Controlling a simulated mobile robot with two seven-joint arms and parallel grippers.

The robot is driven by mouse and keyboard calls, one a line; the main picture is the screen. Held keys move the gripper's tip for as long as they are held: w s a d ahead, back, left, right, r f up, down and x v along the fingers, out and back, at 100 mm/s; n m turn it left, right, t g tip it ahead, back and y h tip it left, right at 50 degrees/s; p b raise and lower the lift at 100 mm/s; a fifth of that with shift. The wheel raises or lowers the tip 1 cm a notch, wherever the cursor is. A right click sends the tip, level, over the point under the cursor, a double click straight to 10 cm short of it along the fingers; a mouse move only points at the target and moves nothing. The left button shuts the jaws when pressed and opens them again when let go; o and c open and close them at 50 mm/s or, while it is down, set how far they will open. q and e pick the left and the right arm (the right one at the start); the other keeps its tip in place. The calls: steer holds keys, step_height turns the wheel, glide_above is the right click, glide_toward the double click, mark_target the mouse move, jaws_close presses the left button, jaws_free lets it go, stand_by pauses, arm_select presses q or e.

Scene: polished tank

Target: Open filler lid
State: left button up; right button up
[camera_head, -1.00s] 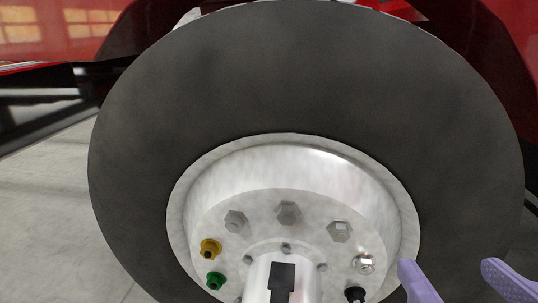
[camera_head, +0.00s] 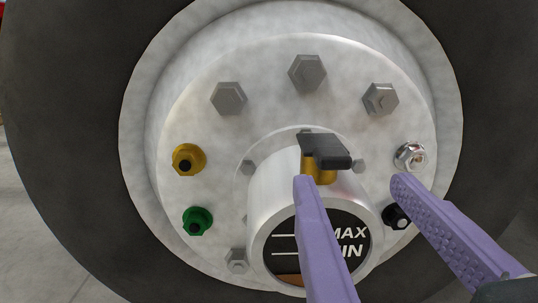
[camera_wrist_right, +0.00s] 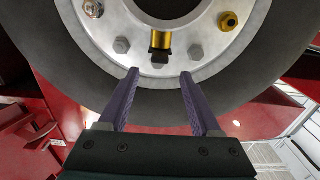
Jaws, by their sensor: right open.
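The filler lid (camera_head: 326,151) is a small black flap that looks closed over a gold filler neck (camera_head: 318,172) on top of the silver hub. In the right wrist view the lid (camera_wrist_right: 160,58) and gold neck (camera_wrist_right: 161,41) lie just beyond my fingertips. My right gripper (camera_head: 350,184) is open and empty, with purple fingers. In the head view its left finger overlaps the area below the lid and its right finger is over the wheel's right side. The right wrist view shows the gripper (camera_wrist_right: 159,74) with the lid between and ahead of the fingertips. My left gripper is not in view.
The hub's round window (camera_head: 351,240) reads MAX and partly hidden MIN. Grey bolts, a yellow cap (camera_head: 187,160), a green cap (camera_head: 197,221), a chrome nut (camera_head: 410,156) and a black cap (camera_head: 397,217) surround it. A large black tyre (camera_head: 55,130) encloses the rim.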

mark_target(337, 159)
steer(key=w, duration=0.8)
steer(key=shift+c, duration=0.2)
jaws_close()
stand_by(0.4)
